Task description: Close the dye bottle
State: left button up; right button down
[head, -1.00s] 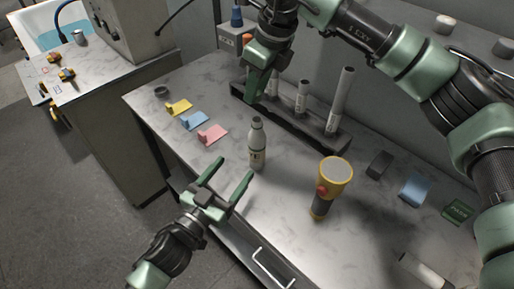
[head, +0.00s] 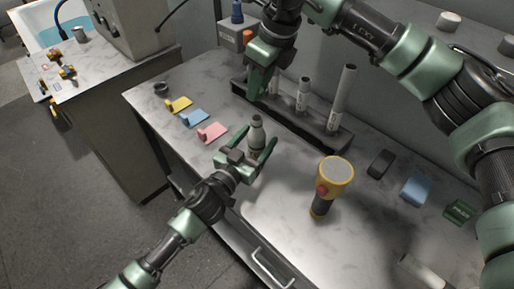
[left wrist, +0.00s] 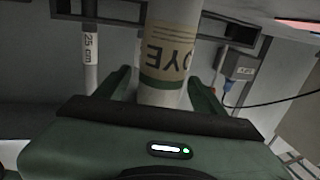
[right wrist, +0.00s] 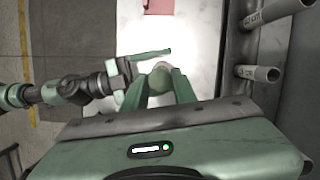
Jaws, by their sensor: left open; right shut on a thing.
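The dye bottle (head: 257,133), pale with a grey-green upper part, stands upright on the marble-look counter. In the left wrist view its body with a DYE label (left wrist: 167,55) fills the space between the fingers. My left gripper (head: 253,146) is open, with its fingers on either side of the bottle; contact cannot be told. My right gripper (head: 257,92) is above and behind the bottle, near the rack. In the right wrist view it is shut on a small greenish rounded piece (right wrist: 158,84), which looks like the cap; the fingers partly hide it.
A black rack (head: 300,124) holding pale tubes (head: 341,100) runs along the back. A yellow flashlight (head: 334,172) stands to the right of the bottle. Yellow (head: 179,104), blue (head: 195,118) and pink (head: 212,132) pieces lie to the left. A drawer handle (head: 270,268) is in front.

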jog(key=shift+s, duration=0.1)
pick_arm(q)
grip_shut()
pick_arm(e)
send_over(253, 117)
jog(key=d, duration=0.1)
jog(key=shift+s+d+f, duration=0.1)
jog(key=shift+s+f, duration=0.05)
jog(key=shift+f, duration=1.1)
jog(key=shift+s+d+f, duration=0.1)
jog(key=shift+s+f, duration=0.05)
jog(key=shift+f, duration=1.05)
jog(key=shift+x, duration=0.85)
jog(key=shift+s+d+f, duration=0.1)
jog(key=shift+f, duration=0.55)
